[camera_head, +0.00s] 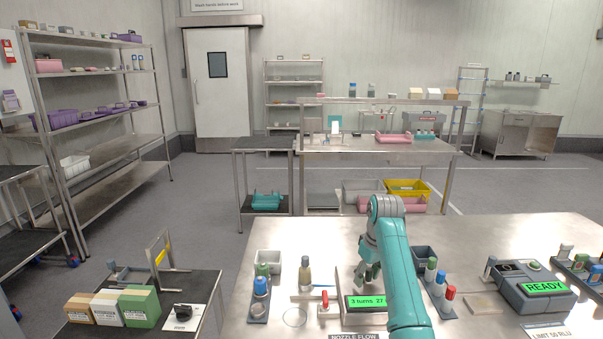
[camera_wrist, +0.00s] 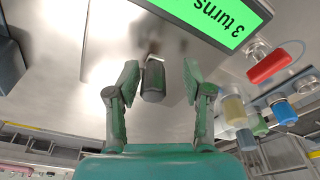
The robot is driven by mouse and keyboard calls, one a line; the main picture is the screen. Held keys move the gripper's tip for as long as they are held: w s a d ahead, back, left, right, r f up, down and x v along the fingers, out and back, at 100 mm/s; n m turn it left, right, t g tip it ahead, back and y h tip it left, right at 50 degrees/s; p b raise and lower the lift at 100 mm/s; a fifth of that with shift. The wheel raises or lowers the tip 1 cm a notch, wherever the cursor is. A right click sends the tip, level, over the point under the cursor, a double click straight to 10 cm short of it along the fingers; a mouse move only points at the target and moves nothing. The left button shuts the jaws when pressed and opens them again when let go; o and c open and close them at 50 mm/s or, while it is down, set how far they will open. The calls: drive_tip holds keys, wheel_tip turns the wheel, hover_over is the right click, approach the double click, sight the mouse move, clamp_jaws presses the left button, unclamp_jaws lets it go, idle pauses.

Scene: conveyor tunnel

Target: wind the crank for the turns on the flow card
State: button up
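The flow card is a lit green display (camera_head: 367,301) reading "3 turns" and a partly covered number beginning 27, on the steel bench above a "NOZZLE FLOW" label (camera_head: 354,336). It also fills the top of the wrist view (camera_wrist: 225,18), reading "3 turns". A dark grey crank knob (camera_wrist: 153,80) on a pale stem shows in the wrist view, beside the display. My gripper (camera_wrist: 160,82) is open, its two green fingers on either side of the knob with a visible gap at each. I cannot tell its depth relative to the knob. My arm hides the crank in the head view.
A red-handled valve (camera_head: 323,302) stands just left of the display. Bottles with blue and green caps (camera_head: 261,284) and a tan-topped bottle (camera_head: 304,272) stand further left. More capped bottles (camera_head: 438,284) and a "READY" unit (camera_head: 537,291) are to the right.

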drive_tip(key=shift+d+r, duration=0.1)
drive_tip(key=shift+r, duration=0.1)
drive_tip(key=shift+r, duration=3.5)
